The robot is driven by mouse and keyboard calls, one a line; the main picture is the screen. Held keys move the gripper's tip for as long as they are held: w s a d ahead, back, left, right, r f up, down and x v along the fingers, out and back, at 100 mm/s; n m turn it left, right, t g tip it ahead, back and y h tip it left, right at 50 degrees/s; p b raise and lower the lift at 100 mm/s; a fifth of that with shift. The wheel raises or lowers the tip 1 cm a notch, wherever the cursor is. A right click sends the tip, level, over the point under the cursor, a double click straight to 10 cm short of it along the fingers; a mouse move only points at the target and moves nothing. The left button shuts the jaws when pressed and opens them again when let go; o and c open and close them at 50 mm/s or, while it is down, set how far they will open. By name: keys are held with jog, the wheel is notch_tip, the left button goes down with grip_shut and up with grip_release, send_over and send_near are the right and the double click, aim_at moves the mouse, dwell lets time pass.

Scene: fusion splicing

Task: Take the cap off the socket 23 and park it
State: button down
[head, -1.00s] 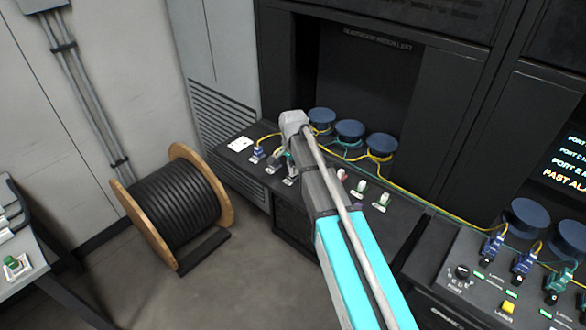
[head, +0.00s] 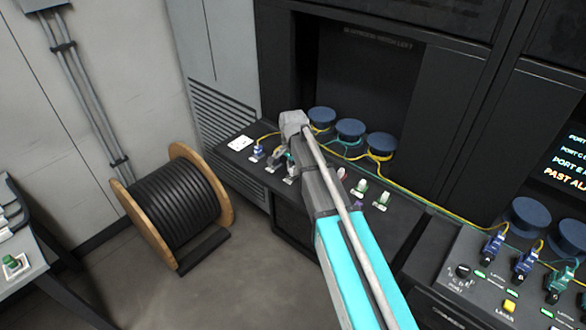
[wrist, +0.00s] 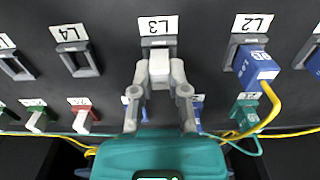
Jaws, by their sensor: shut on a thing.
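In the wrist view my gripper (wrist: 160,84) is shut on a pale, light-grey block-shaped cap (wrist: 159,65), one finger on each side. The cap is at the socket labelled L3 (wrist: 158,42), over its lower part. I cannot tell whether it is still seated or just clear of it. No label reading 23 is clear. In the head view the gripper end (head: 290,160) is low over the left part of the dark console, and the cap cannot be made out there.
Socket L4 (wrist: 78,62) looks empty, and L2 holds a blue plug (wrist: 256,66) with a yellow cable. Green (wrist: 38,118) and red (wrist: 84,118) pieces and a teal plug (wrist: 246,112) stand in the nearer row. A cable drum (head: 180,205) stands on the floor.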

jog(key=shift+f, duration=0.3)
jog(key=c, duration=0.6)
grip_release()
jog(key=shift+o, duration=0.2)
jog(key=shift+r, duration=0.2)
notch_tip(320, 180, up, 7)
jog(key=p, duration=0.7)
jog(key=shift+w+d+r, duration=0.15)
jog(key=shift+w+d, duration=0.05)
jog(key=shift+d, duration=0.15)
jog(key=w+d, duration=0.4)
jog(key=d, duration=0.6)
